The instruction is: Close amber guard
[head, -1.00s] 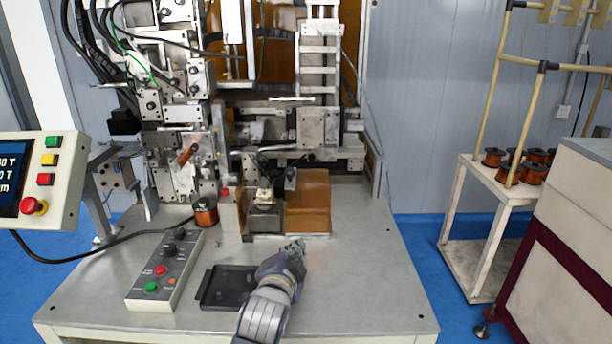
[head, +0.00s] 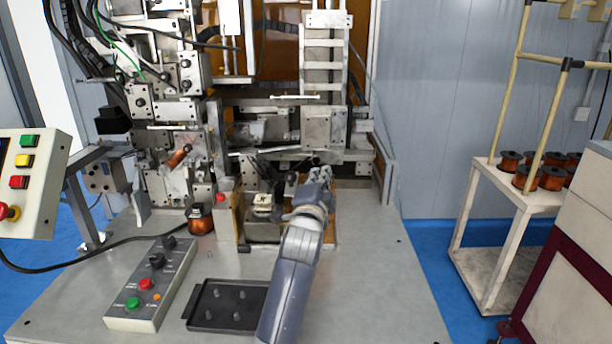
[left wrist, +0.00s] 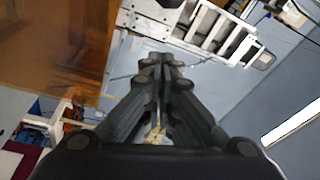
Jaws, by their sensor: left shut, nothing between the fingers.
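The amber guard (head: 331,228) is low at the front of the winding machine, right of the small fixture block (head: 263,229). My left arm covers most of it in the head view, so how far it stands open cannot be told. My left gripper (head: 319,174) is shut and empty, raised above the guard area, just below the machine's slide head. In the left wrist view its closed fingers (left wrist: 158,62) show with nothing between them. A large amber panel (left wrist: 55,50) fills the upper left there; I cannot tell which panel it is. My right gripper is not in view.
A button box (head: 152,285) and a black pegged tray (head: 228,305) lie on the table (head: 385,290). A copper spool (head: 199,218) stands left of the fixture. The table's right side is clear. A cart (head: 500,205) with several spools stands at right.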

